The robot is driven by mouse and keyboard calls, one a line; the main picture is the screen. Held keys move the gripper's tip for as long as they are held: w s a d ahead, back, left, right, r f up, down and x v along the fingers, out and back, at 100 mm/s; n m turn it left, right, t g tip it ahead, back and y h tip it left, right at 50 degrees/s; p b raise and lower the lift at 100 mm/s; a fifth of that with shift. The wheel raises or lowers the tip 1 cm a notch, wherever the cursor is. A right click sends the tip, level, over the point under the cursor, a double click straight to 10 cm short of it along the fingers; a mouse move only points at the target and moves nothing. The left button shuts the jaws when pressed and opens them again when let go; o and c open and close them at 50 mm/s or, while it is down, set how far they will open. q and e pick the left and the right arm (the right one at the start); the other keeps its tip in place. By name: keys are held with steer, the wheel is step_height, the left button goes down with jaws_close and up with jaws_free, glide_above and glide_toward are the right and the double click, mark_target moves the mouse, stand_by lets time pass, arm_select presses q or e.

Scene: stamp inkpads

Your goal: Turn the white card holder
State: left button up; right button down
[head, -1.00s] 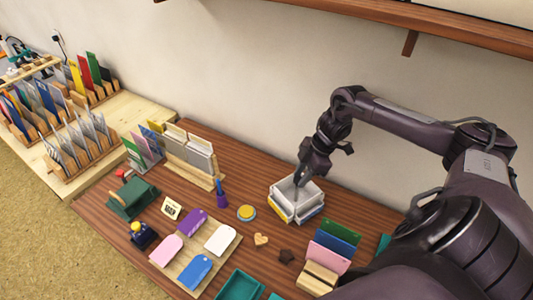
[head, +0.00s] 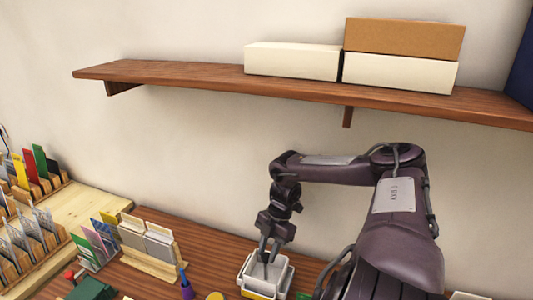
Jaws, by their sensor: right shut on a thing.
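The white card holder (head: 283,284) is an open white box near the bottom edge of the head view, on the brown table by the wall. It appears upright, and its lower front is cut off by the picture edge. My right gripper (head: 267,256) points down into it from above, shut on its white wall. The fingertips are partly hidden by the holder. My left gripper is not in view.
A wooden rack of cards (head: 150,262) and a purple-blue stamp handle (head: 187,290) stand to the left. A wall shelf (head: 200,77) above carries white and brown boxes (head: 403,40). The table front is out of view.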

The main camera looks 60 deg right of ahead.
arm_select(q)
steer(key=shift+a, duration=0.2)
arm_select(e)
steer(key=c, duration=1.1)
jaws_free()
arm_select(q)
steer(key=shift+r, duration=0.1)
